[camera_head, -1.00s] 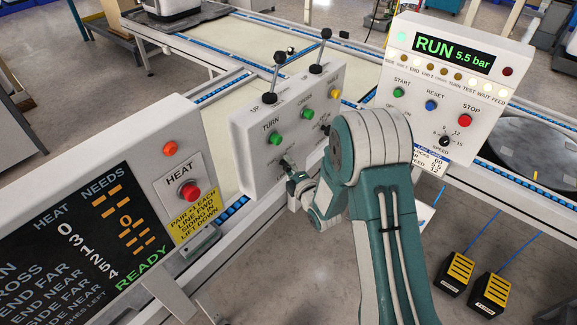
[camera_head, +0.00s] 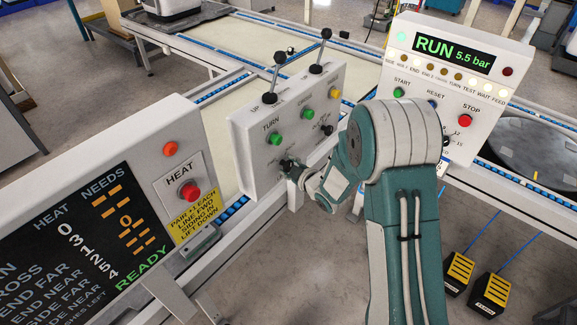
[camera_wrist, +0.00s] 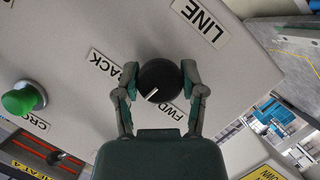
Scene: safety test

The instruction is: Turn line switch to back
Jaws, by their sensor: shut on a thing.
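The line switch is a round black knob (camera_wrist: 159,80) with a short white mark, on the face of a grey panel. In the wrist view a LINE label (camera_wrist: 200,20) is at upper right, a BACK label (camera_wrist: 104,67) at left, and a FWD label (camera_wrist: 170,113) below, partly covered. The mark lies on the knob's lower-left part, between the BACK and FWD sides. My gripper (camera_wrist: 160,79) is shut on the knob, one finger on each side. In the head view my gripper (camera_head: 288,168) is at the panel's lower front and hides most of the knob.
The switch panel (camera_head: 242,160) also has green buttons (camera_head: 274,139), two levers (camera_head: 277,67) and another black knob (camera_head: 327,130). The HEAT box (camera_head: 160,130) stands at left. The RUN console (camera_head: 400,70) stands at right, partly behind my arm. Pedals (camera_head: 459,270) sit on the floor.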

